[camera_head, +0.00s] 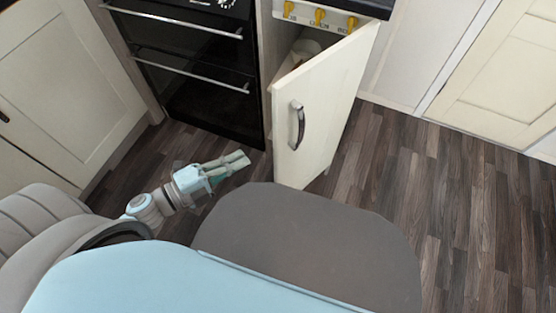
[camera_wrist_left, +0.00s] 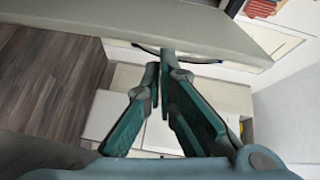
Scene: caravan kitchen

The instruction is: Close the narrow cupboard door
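The narrow cupboard door (camera_head: 322,105) is cream and stands well open, swung out over the floor to the right of the oven. Its dark curved handle (camera_head: 298,125) is on the outer face, near the free edge. My left gripper (camera_head: 243,160) is low over the floor, just left of the door's free edge, with a visible gap between them. Its fingers lie close together with nothing between them. In the left wrist view the fingertips (camera_wrist_left: 161,64) nearly meet in front of pale cabinet fronts. My right gripper is out of view.
The black oven (camera_head: 205,85) with two bar handles stands left of the cupboard. The cupboard's opening (camera_head: 305,48) holds a pale object, partly hidden. Yellow knobs (camera_head: 320,15) sit above. Dark wooden floor (camera_head: 400,190) right of the door is clear. Cream cabinets (camera_head: 60,80) stand at left.

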